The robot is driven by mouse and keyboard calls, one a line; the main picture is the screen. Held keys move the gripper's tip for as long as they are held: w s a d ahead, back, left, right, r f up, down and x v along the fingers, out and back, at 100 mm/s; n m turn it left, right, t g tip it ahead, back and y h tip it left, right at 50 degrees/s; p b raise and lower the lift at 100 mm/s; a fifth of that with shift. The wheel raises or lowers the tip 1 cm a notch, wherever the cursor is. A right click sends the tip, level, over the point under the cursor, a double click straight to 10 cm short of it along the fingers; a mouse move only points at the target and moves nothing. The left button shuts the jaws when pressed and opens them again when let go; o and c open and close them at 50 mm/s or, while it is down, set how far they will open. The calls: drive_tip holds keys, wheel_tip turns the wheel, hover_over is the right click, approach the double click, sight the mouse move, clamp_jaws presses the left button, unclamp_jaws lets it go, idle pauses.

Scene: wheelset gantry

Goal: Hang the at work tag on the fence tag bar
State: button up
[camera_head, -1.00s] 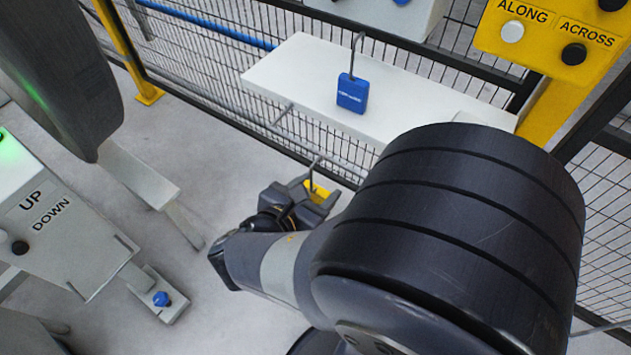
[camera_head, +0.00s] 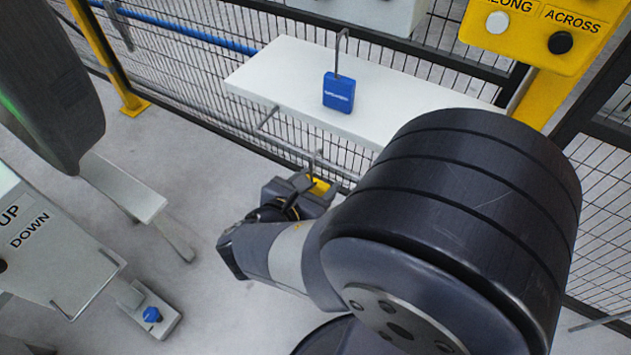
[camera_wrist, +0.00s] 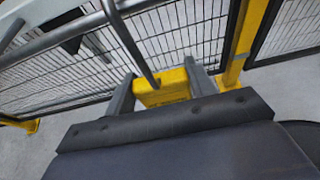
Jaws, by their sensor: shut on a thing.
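My gripper (camera_head: 308,191) is shut on a yellow tag (camera_head: 321,187), with a thin grey hook rising from it. The tag also shows between the fingers in the wrist view (camera_wrist: 163,88), its hook pointing up and left; its lettering is not readable. In the head view the gripper is below the white shelf, close to the mesh fence. A grey bar (camera_wrist: 62,40) crosses the upper left of the wrist view in front of the mesh; it looks like the fence tag bar. The hook's top overlaps this bar in the picture; I cannot tell whether they touch.
A white shelf (camera_head: 285,80) at the fence bears a blue padlock-like piece (camera_head: 338,93) with a tall hook. A short rod (camera_head: 267,118) juts below its front edge. A yellow button box (camera_head: 530,30) is upper right, an UP/DOWN box (camera_head: 45,245) left.

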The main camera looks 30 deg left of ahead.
drive_tip(key=o, duration=1.1)
drive_tip(key=p+v, duration=0.2)
drive_tip(key=v, duration=0.8)
drive_tip(key=shift+s+r+p, duration=0.1)
drive_tip(key=shift+s+p, duration=0.3)
drive_tip(key=shift+w, duration=0.1)
